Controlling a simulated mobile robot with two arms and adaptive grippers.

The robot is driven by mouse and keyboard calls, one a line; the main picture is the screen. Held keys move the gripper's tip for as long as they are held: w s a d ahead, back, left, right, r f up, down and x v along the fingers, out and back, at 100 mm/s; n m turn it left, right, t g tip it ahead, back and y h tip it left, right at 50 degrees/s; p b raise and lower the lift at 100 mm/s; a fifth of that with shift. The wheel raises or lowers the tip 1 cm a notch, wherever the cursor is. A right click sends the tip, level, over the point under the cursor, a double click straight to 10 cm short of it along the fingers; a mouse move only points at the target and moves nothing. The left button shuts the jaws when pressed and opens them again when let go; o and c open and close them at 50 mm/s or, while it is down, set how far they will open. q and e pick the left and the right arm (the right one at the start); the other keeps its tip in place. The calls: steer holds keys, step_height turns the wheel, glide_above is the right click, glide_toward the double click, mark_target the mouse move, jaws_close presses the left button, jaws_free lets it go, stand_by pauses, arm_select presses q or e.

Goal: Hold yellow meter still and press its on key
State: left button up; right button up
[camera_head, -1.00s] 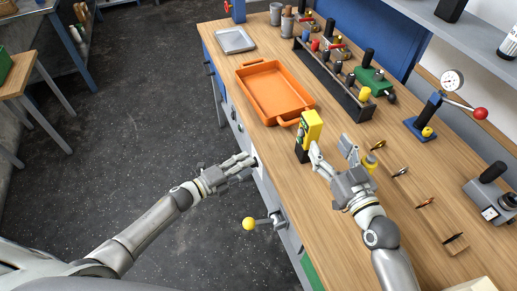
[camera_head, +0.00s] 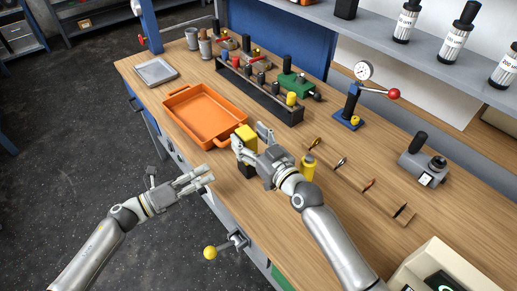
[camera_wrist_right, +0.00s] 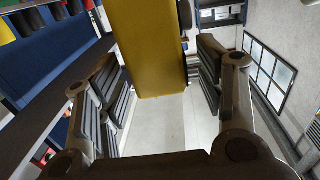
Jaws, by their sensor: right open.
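The yellow meter (camera_head: 246,136), with a yellow upper part and dark lower part, stands on the bench near its front edge, just right of the orange tray. My right gripper (camera_head: 251,136) is open, with a finger on either side of the meter. In the right wrist view the yellow meter body (camera_wrist_right: 150,50) is between the two spread fingers (camera_wrist_right: 162,85), with a clear gap on the left. The meter's keys are not visible. My left gripper (camera_head: 208,174) is empty, at the bench's front edge left of the meter, pointing towards it. Its finger opening is unclear.
The orange tray (camera_head: 204,115) is close to the meter's left. A yellow bottle (camera_head: 308,168) stands right of my right gripper. A dark tool rack (camera_head: 262,94) is behind.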

steer(key=shift+x, duration=1.1)
steer(key=shift+s, duration=0.1)
steer(key=shift+c, duration=0.3)
